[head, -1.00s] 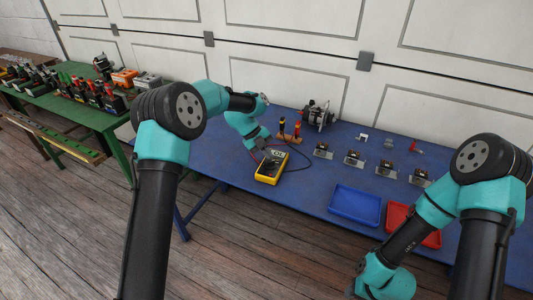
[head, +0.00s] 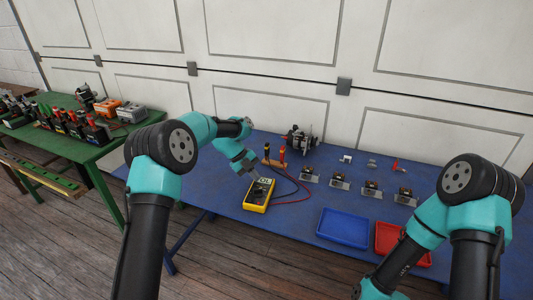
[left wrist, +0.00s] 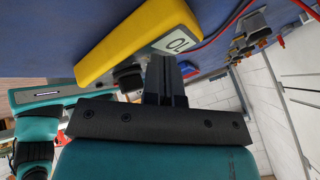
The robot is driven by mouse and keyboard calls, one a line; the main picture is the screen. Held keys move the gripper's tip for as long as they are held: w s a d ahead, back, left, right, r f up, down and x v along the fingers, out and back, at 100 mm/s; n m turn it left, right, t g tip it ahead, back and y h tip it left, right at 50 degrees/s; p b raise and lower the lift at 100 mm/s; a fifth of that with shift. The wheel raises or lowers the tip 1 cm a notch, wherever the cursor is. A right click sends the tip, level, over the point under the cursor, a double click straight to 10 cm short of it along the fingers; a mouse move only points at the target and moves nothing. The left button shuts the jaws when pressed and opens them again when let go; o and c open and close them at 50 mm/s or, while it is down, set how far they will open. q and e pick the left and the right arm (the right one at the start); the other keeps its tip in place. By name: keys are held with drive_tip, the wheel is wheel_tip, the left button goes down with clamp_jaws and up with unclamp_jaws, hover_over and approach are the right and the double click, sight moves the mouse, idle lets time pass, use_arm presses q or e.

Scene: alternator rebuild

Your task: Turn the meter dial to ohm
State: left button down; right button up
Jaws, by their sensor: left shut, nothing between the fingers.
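The yellow meter (head: 257,196) lies on the blue table near its left front edge. Its display (head: 265,181) is at the far end and reads OL in the left wrist view (left wrist: 176,42). The dark face with the dial is small in the head view, so the dial's setting cannot be read. My left gripper (head: 255,177) is shut and empty, close at the meter's far left side. Its fingers (left wrist: 165,75) show beside the meter in the left wrist view; contact cannot be told. My right gripper is outside the picture.
Red and black leads (head: 303,199) curve right of the meter. A probe stand (head: 275,163) and an alternator (head: 301,139) stand behind it. Several small parts, a blue tray (head: 343,229) and a red tray (head: 401,244) lie to the right. A green bench (head: 95,152) stands left.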

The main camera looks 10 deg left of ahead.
use_arm(q)
drive_tip(key=w+d+r, duration=0.2)
drive_tip(key=w+r, duration=0.3)
drive_tip(key=r, duration=0.3)
drive_tip(key=shift+w+d, duration=0.4)
drive_tip(key=c, duration=1.8)
unclamp_jaws()
drive_tip(key=shift+c, duration=0.2)
drive_tip(key=shift+o, duration=2.2)
drive_tip(key=shift+s+d+r+n, duration=0.1)
drive_tip(key=shift+s+r+n, duration=0.25)
drive_tip(key=shift+n, duration=0.15)
drive_tip(key=shift+o, duration=1.2)
drive_tip(key=s+r+n+y, duration=0.1)
drive_tip(key=n, duration=0.1)
drive_tip(key=s+r+n+y, duration=0.1)
drive_tip(key=s+n, duration=0.1)
drive_tip(key=s+r+n+y, duration=0.1)
drive_tip(key=shift+s+d+r+n, duration=0.15)
drive_tip(key=shift+s+r+n, duration=0.1)
drive_tip(key=shift+s+n, duration=0.15)
wheel_tip(320, 180, up, 5)
drive_tip(key=n+t+y, duration=0.1)
drive_tip(key=n+y, duration=0.3)
drive_tip(key=n, duration=0.4)
hover_over(260, 188)
drive_tip(key=shift+r, duration=0.1)
